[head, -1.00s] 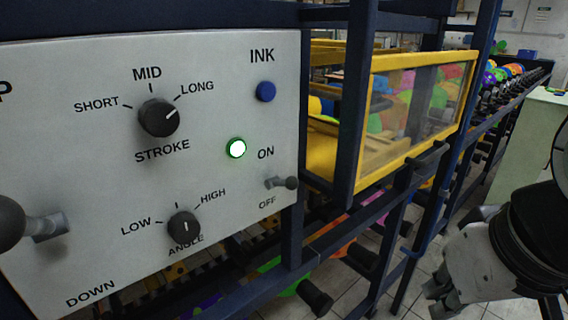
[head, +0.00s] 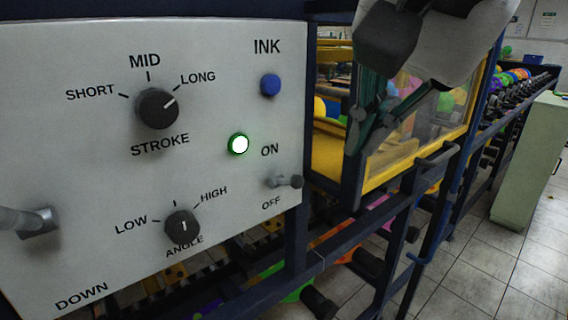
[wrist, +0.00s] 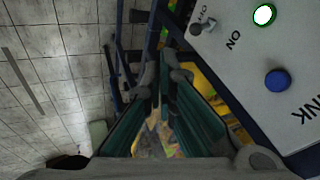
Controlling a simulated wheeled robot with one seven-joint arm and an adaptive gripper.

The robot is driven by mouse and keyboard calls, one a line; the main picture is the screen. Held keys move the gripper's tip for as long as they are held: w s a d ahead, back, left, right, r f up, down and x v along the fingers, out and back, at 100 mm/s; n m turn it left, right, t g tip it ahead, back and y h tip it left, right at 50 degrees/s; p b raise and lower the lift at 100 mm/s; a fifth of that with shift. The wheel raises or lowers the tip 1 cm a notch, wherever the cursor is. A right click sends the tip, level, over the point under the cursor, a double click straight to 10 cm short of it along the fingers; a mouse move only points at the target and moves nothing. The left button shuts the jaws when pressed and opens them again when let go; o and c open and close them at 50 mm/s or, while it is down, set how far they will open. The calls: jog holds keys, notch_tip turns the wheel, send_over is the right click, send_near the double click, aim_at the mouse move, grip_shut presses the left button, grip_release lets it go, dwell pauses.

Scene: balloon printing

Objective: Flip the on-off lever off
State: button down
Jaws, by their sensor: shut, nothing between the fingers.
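The on-off lever (head: 286,182) is a small grey lever with a rounded knob on the white control panel (head: 215,60). It sticks out between the ON and OFF labels, and its exact setting is hard to tell. The green lamp (head: 239,144) above it is lit. The lever also shows in the wrist view (wrist: 203,27), at the top right. My gripper (head: 356,142) hangs to the right of the panel, above and right of the lever, in front of the yellow-framed window. It is shut, empty and apart from the lever. Its fingers show in the wrist view (wrist: 163,80).
The panel also has a stroke knob (head: 157,108), an angle knob (head: 182,226), a blue ink button (head: 270,85) and a larger lever (head: 35,222) at the left. Dark blue frame bars (head: 352,185) and the yellow window frame (head: 420,158) stand close to my gripper.

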aim_at(298, 177)
jog(key=a+r+m, duration=0.2)
jog(key=a+r, duration=0.2)
jog(key=r, duration=0.1)
jog(key=shift+w+a+m+y, duration=0.15)
jog(key=shift+m+y, duration=0.25)
jog(key=shift+f, duration=0.1)
jog(key=b+x, duration=0.2)
jog(key=x, duration=1.2)
jog(key=shift+w, duration=0.2)
jog(key=shift+t+b, duration=0.3)
jog(key=shift+b, duration=0.15)
jog(key=shift+s+d+f+b, duration=0.1)
jog(key=shift+d+f+b, duration=0.1)
jog(key=shift+b, duration=0.2)
